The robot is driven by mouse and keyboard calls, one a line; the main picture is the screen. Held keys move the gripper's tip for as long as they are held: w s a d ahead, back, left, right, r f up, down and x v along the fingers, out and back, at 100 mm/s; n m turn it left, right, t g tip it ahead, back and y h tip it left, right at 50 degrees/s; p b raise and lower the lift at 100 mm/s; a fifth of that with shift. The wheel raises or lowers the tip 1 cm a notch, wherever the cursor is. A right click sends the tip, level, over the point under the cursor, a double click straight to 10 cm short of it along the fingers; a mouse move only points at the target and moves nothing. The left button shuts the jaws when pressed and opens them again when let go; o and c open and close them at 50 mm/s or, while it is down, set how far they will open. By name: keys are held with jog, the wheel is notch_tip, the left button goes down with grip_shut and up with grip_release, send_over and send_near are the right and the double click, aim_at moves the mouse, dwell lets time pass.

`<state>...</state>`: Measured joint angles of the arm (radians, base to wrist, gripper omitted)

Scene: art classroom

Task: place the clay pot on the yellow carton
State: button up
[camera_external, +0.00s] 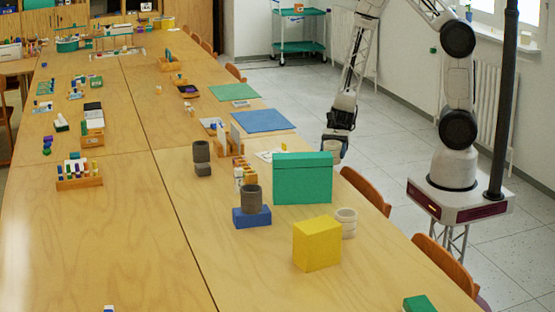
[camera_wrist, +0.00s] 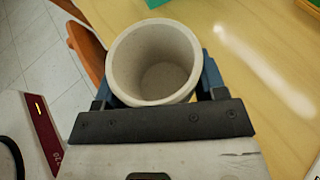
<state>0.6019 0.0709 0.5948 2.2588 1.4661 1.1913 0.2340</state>
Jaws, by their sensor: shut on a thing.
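My gripper (camera_external: 336,138) is shut on a pale beige, open-topped pot, the clay pot (camera_wrist: 155,62). In the wrist view its round mouth faces the camera, with a finger on either side, and it looks empty. In the external view the pot (camera_external: 332,148) is small beneath the gripper, behind the teal box, which may hide its lower part. The yellow carton (camera_external: 317,244) stands on the table nearer the external camera, to the left of and below my gripper in that view. Its top is bare.
A teal box (camera_external: 302,182) stands between the gripper and the carton. A whitish ringed pot (camera_external: 347,222) is just behind the carton. A dark pot (camera_external: 251,198) sits on a blue block (camera_external: 252,218). Chairs (camera_external: 366,191) line the right edge.

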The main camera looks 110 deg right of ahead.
notch_tip(320, 180, up, 17)
jog(key=w+a+n+g+y, duration=0.1)
jog(key=w+a, duration=0.3)
jog(key=a, duration=0.3)
jog(key=w+a+n+g, duration=0.2)
jog(key=w+a, duration=0.3)
jog(key=a, duration=0.3)
jog(key=w+a+n+g+y, duration=0.1)
jog(key=w+a, duration=0.3)
jog(key=a, duration=0.3)
jog(key=a+n+g, duration=0.3)
jog(key=a+g, duration=0.1)
jog(key=a, duration=2)
jog(key=f, duration=0.4)
jog(key=shift+w+a+f, duration=0.15)
jog(key=shift+w+f, duration=0.2)
jog(key=shift+w, duration=0.05)
